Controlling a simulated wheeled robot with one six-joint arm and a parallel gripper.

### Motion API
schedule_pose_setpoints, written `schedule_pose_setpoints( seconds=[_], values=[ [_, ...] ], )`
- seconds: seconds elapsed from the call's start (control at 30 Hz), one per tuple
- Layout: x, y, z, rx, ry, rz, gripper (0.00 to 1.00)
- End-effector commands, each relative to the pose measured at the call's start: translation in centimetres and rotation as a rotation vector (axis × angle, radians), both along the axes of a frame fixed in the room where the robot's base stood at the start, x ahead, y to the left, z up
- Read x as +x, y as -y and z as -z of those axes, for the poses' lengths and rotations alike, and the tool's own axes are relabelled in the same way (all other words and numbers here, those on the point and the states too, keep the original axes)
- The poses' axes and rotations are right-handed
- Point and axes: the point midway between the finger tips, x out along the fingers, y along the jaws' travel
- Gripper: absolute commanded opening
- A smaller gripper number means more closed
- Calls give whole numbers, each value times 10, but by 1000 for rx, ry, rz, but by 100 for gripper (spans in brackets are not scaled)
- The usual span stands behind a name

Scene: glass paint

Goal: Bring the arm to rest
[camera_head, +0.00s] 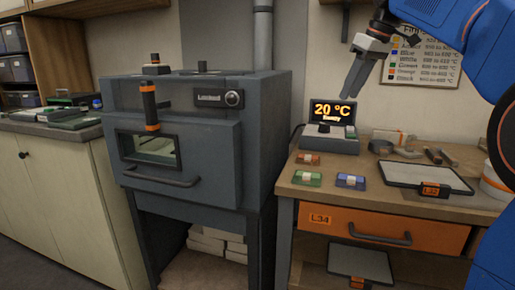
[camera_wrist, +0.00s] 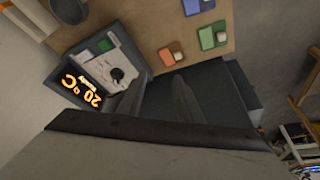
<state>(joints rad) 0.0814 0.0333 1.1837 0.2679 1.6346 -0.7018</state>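My blue arm (camera_head: 440,12) comes in from the top right of the head view. My gripper (camera_head: 350,95) hangs in the air, pointing down and left, above the controller (camera_head: 325,146) on the wooden bench. In the wrist view my gripper (camera_wrist: 156,88) shows two grey fingers apart, with nothing held between them. The controller's lit screen (camera_head: 333,112) reads 20 °C and "Ready"; it also shows turned on its side in the wrist view (camera_wrist: 80,86).
A grey kiln (camera_head: 215,135) with a shut, windowed door stands left of the bench (camera_head: 395,192). An orange drawer (camera_head: 345,222) is shut.

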Motion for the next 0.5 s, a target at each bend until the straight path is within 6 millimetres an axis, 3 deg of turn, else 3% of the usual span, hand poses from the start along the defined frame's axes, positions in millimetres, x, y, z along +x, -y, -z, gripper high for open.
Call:
schedule_pose_setpoints(
  seconds=[0.27,0.5],
  values=[
    [-33,-1,22,-1,-9,78,33],
    [-88,-1,64,-2,-15,199,33]
  ],
)
